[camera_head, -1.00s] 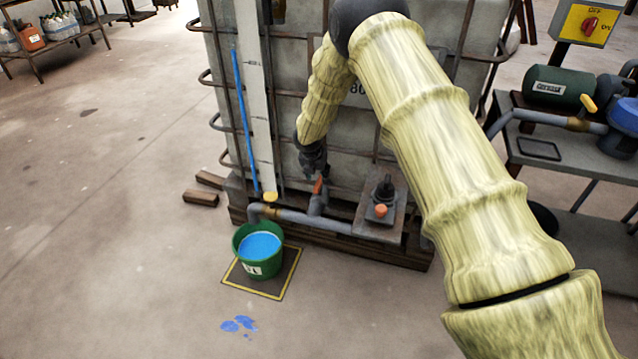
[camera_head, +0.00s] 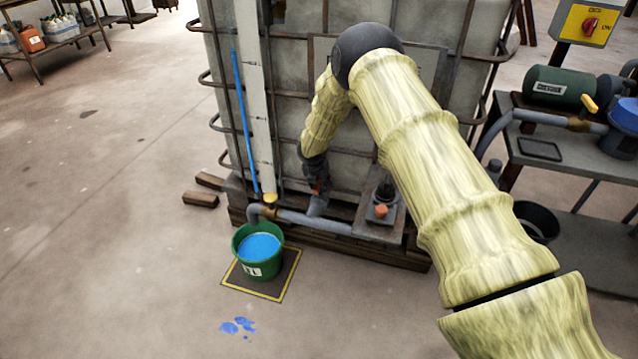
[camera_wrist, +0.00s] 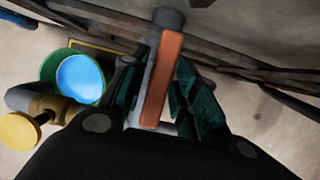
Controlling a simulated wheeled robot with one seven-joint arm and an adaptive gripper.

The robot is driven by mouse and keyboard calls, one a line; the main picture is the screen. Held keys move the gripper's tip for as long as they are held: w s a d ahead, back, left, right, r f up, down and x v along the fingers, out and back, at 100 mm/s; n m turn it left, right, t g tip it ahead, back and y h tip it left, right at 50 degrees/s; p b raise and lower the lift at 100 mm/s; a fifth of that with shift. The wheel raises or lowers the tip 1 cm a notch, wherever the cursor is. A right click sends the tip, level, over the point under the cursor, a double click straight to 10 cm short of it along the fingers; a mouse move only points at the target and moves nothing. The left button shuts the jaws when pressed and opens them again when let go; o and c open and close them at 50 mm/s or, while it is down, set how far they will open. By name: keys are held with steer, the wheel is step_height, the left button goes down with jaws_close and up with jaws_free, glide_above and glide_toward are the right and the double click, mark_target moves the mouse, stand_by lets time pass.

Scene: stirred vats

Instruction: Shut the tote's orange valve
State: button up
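The orange valve handle (camera_wrist: 163,80) lies between the two fingers of my gripper (camera_wrist: 158,92) in the wrist view. Its long lever runs lengthwise between the fingers, with small gaps visible beside it, so the gripper looks open around it. In the head view my gripper (camera_head: 317,180) is down at the tote's outlet pipe (camera_head: 310,218), and only a bit of the orange handle shows beside it. The tote (camera_head: 290,110) is a pale tank in a rusty cage. A yellow handle (camera_head: 270,198) sits farther left on the pipe, also in the wrist view (camera_wrist: 22,130).
A green bucket (camera_head: 238,250) of blue liquid stands under the pipe's end on a yellow-edged mat (camera_head: 284,284). Blue spills (camera_head: 237,325) mark the floor. A small plate with an orange-topped part (camera_head: 381,211) is right of the valve. A bench with pump (camera_head: 557,88) stands at right.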

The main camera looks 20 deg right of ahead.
jaws_close()
steer(key=shift+m, duration=0.4)
steer(key=m+g+h, duration=0.1)
steer(key=m, duration=0.2)
steer(key=shift+w+a+p, duration=0.1)
steer(key=shift+p, duration=0.2)
steer(key=m, duration=0.2)
steer(key=m+g, duration=0.1)
steer(key=m, duration=0.1)
steer(key=shift+m+g+h+b, duration=0.3)
steer(key=shift+h+b, duration=0.1)
steer(key=m+g+b, duration=0.2)
steer(key=m, duration=0.3)
steer(key=shift+w+f, duration=0.1)
steer(key=shift+m+g+y+b, duration=0.15)
steer(key=shift+m+g+b, duration=0.35)
steer(key=shift+m, duration=0.6)
steer(key=shift+m+g+y+b, duration=0.15)
steer(key=shift+m+g+b, duration=0.15)
steer(key=shift+m+b, duration=0.6)
steer(key=shift+m, duration=0.4)
steer(key=shift+r, duration=0.2)
